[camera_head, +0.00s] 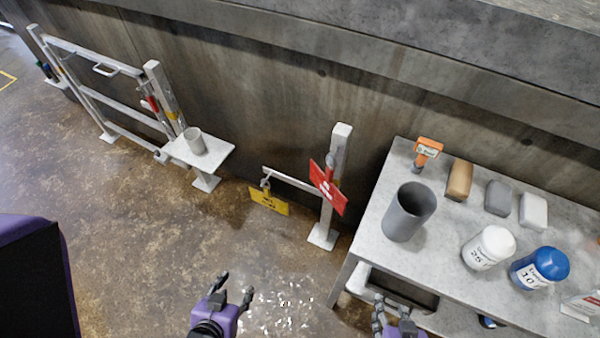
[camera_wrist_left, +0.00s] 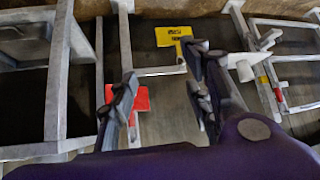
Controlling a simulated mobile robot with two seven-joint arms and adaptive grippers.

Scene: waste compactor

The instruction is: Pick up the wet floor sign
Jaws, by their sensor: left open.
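A yellow sign (camera_head: 268,201), the only one that could be the wet floor sign, hangs from the end of a short white rail near the wall. Its text is too small to read. It also shows in the left wrist view (camera_wrist_left: 173,36), beyond my fingers. My left gripper (camera_head: 235,288) is open and empty over the floor, in front of the sign and clear of it. Its spread fingers also show in the left wrist view (camera_wrist_left: 163,88). My right gripper (camera_head: 385,312) is at the bottom edge by the table, partly cut off; its opening is unclear.
A red sign (camera_head: 328,187) hangs on the white post right of the yellow sign. A grey table (camera_head: 450,222) with a grey cup (camera_head: 409,211), jars and blocks stands at right. A small stand with a cup (camera_head: 195,141) and a white gate (camera_head: 112,66) are at left. A wet patch (camera_head: 285,307) shines on the floor.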

